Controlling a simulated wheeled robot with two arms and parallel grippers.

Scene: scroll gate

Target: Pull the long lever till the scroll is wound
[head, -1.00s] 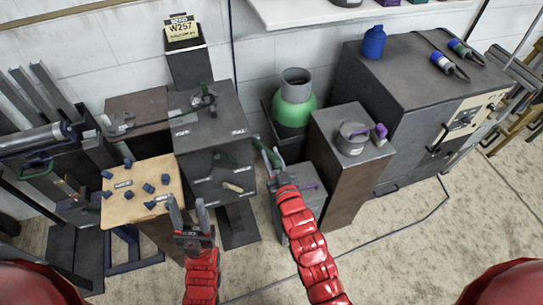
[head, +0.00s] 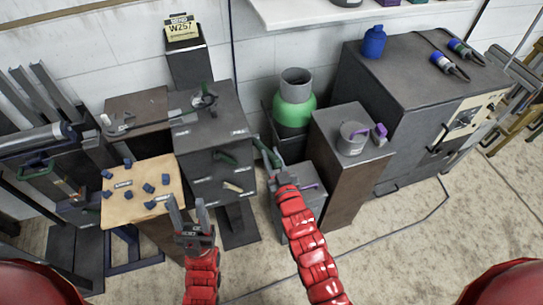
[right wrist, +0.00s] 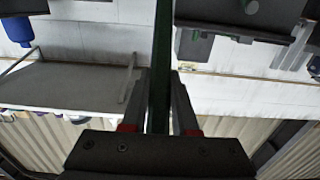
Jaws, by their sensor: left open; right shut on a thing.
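A green lever (right wrist: 161,60) runs down the middle of the right wrist view, between the fingers of my right gripper (right wrist: 160,105). The gripper is shut on it. In the head view the lever (head: 262,148) shows as a short green bar at that gripper's tips, to the right of the grey drawer cabinet. Its far end cannot be made out. My left gripper (head: 187,210) is open and empty, just in front of the wooden-topped stand. I cannot pick out the scroll for certain in either view.
The grey drawer cabinet (head: 208,130) stands behind my left gripper. The wooden-topped stand (head: 150,172) holds several small blue pieces. A green bottle (head: 293,108) and a pedestal with a grey pot (head: 351,139) stand near my right gripper. Open floor (head: 400,240) lies at the right.

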